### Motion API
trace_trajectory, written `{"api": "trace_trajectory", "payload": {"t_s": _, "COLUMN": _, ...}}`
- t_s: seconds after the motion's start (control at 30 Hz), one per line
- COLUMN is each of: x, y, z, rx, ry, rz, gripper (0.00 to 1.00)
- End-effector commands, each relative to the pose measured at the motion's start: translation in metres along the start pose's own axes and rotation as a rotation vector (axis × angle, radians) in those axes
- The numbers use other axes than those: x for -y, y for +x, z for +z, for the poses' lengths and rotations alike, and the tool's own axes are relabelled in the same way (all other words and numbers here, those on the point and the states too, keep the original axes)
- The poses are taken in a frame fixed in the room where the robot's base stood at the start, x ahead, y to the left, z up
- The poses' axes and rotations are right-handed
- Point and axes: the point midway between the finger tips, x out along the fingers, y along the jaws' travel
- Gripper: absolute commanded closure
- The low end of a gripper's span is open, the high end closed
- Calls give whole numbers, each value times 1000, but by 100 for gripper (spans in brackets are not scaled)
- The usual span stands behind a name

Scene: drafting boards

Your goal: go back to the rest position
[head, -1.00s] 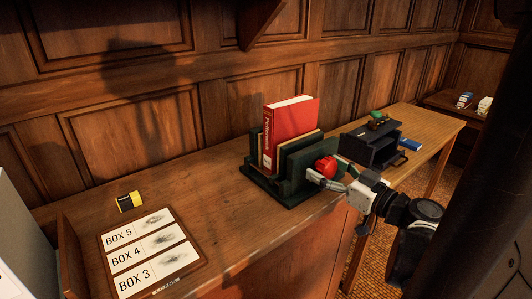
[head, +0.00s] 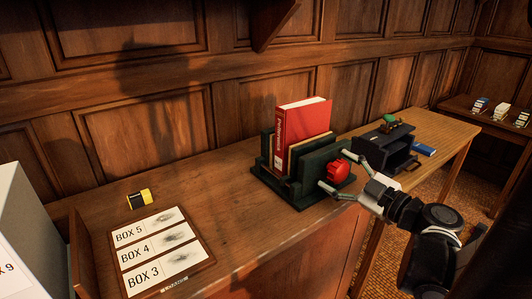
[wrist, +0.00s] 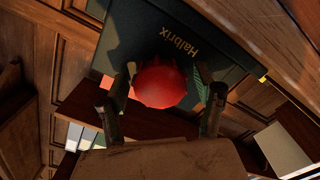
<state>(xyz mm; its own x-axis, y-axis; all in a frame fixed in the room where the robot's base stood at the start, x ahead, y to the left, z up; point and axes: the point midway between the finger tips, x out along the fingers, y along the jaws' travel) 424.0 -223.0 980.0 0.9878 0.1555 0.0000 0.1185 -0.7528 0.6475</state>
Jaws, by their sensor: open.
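My gripper (head: 342,173) is open, with its two fingers spread at the front of the dark green book holder (head: 300,190). A round red thing (head: 338,170) sits against the holder's front face, just ahead of the fingertips. In the wrist view the open gripper (wrist: 163,98) has the red thing (wrist: 160,84) beyond and between its fingers, in front of a dark panel lettered "Halbrix". I cannot tell whether a finger touches it. The holder carries an upright red book (head: 300,135) and a thinner tan one (head: 308,148).
A wooden board with BOX 3, 4 and 5 cards (head: 207,242) and a yellow-black roll (head: 140,199) lie left on the desk (head: 235,235). A dark open-fronted box (head: 383,152) and a blue book (head: 425,150) stand on the right table. Small boxes sit at the far right.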

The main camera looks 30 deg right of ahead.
Motion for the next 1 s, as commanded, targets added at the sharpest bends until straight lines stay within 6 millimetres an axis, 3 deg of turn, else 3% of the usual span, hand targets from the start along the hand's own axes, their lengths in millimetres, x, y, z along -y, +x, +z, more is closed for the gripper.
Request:
{"api": "trace_trajectory", "payload": {"t_s": 0.3, "x": 0, "y": 0, "z": 0, "rx": 0, "ry": -315, "rz": 0, "gripper": 35}}
{"api": "trace_trajectory", "payload": {"t_s": 0.57, "x": 0, "y": 0, "z": 0, "rx": 0, "ry": -346, "rz": 0, "gripper": 35}}
{"api": "trace_trajectory", "payload": {"t_s": 0.93, "x": 0, "y": 0, "z": 0, "rx": 0, "ry": -344, "rz": 0, "gripper": 82}}
{"api": "trace_trajectory", "payload": {"t_s": 1.0, "x": 0, "y": 0, "z": 0, "rx": 0, "ry": -342, "rz": 0, "gripper": 84}}
